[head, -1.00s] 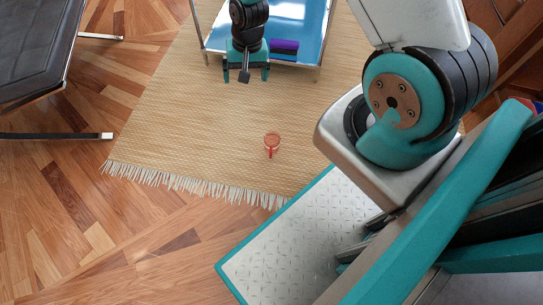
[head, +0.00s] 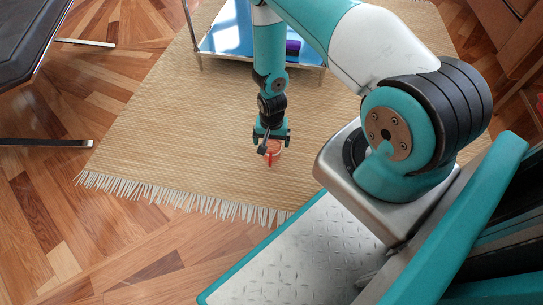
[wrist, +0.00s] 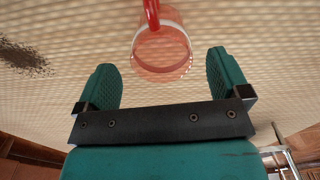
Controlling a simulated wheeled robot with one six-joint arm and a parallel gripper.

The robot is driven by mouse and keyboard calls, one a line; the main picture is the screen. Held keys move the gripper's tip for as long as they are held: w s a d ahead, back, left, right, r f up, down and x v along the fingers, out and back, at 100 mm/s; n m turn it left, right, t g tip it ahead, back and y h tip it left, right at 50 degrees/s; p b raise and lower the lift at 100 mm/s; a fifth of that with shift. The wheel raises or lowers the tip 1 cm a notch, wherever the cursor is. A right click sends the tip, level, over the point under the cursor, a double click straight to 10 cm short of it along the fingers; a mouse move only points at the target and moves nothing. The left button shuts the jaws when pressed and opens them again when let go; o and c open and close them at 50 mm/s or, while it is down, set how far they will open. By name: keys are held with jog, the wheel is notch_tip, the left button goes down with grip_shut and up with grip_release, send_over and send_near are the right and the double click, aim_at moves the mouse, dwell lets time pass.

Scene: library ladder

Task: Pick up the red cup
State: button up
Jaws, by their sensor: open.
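The red cup (head: 274,155) stands on the woven rug in the head view, partly hidden behind my gripper (head: 271,142). In the wrist view the cup (wrist: 161,55) shows its round rim and pale inside, with its red handle toward the top edge. My gripper (wrist: 168,80) is open, its two teal fingers spread apart. The cup lies ahead of the gap between the fingertips. Nothing is between the fingers, and I cannot tell the exact height of the fingers over the cup.
The straw rug (head: 180,130) around the cup is clear. A low table with a blue top (head: 226,38) stands behind, bearing a purple item (head: 293,46). A dark chair (head: 28,38) is at left. My base platform is at lower right. A dark patch (wrist: 25,57) marks the rug.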

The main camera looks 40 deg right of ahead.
notch_tip(320, 180, down, 7)
jog(key=b, duration=0.5)
jog(key=shift+r, duration=0.1)
jog(key=shift+c, duration=0.2)
jog(key=shift+d, duration=0.1)
jog(key=c, duration=1)
